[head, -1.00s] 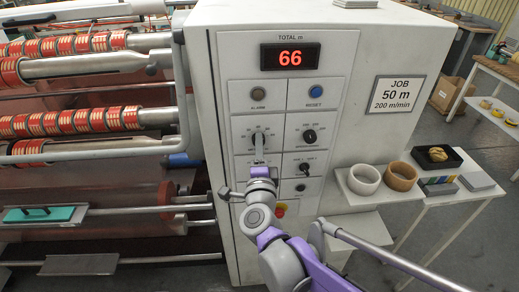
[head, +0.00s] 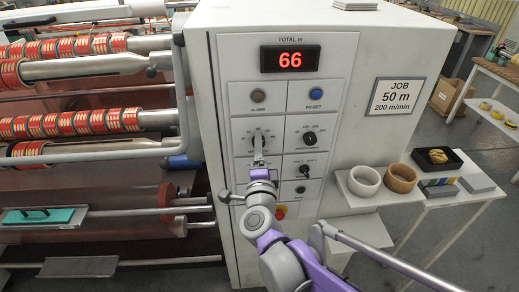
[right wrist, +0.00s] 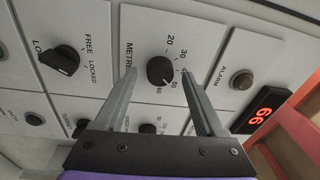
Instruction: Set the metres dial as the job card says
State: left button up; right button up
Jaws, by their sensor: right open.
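My right gripper (right wrist: 160,76) is open, with one finger on each side of the dial; contact is not clear. In the head view my right gripper (head: 259,160) is in front of the panel and covers part of the dial area. The job card (head: 401,95) reads 50 m, 200 m/min. The red total display (head: 290,58) reads 66. My left gripper is out of view.
An alarm lamp (head: 259,96) and a blue reset button (head: 315,96) are above the dials. Another black dial (head: 309,138) is right beside the metres dial. A red button (head: 280,211) is low on the panel. Tape rolls (head: 364,181) stand on a shelf at right.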

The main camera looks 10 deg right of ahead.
jog(key=s, duration=1)
jog(key=shift+s+a+f+b, duration=0.35)
jog(key=shift+s+a, duration=0.05)
jog(key=shift+a, duration=0.05)
jog(key=s+d+f+n+g, duration=0.6)
jog(key=s+f+n, duration=0.2)
jog(key=f+n, duration=0.1)
jog(key=s+d+f+n+g+y+p, duration=0.1)
jog(key=s+d+f+n+g, duration=0.6)
jog(key=s+f+n, duration=0.2)
notch_tip(320, 180, down, 2)
jog(key=shift+s+f, duration=0.25)
